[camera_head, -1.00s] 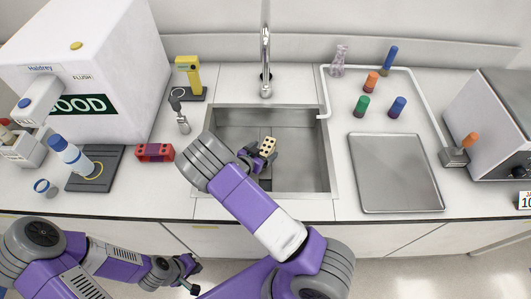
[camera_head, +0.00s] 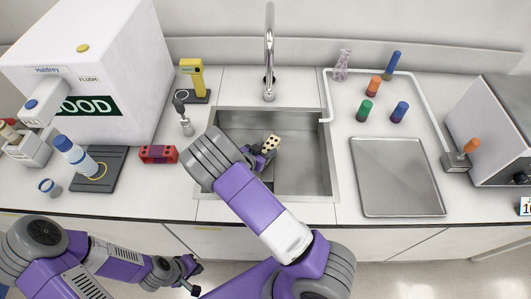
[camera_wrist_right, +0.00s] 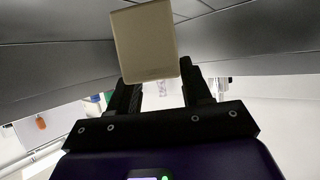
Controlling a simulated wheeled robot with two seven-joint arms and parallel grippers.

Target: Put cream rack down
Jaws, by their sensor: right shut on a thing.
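The cream rack (camera_head: 272,143) is a small cream block with dark holes in its top face. My right gripper (camera_head: 262,153) is shut on it, over the sink (camera_head: 310,190). In the right wrist view the rack (camera_wrist_right: 145,42) shows as a plain tan face between the dark fingers of the gripper (camera_wrist_right: 160,88). I cannot tell whether the rack touches the sink floor. My left gripper (camera_head: 188,274) hangs low in front of the counter, away from the rack; its jaws are too small to judge.
A faucet (camera_head: 269,55) stands behind the sink. A red rack (camera_head: 158,154) lies left of the sink. A metal tray (camera_head: 396,178) lies to the right, with several coloured tubes behind it. A large white machine (camera_head: 95,60) stands at back left.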

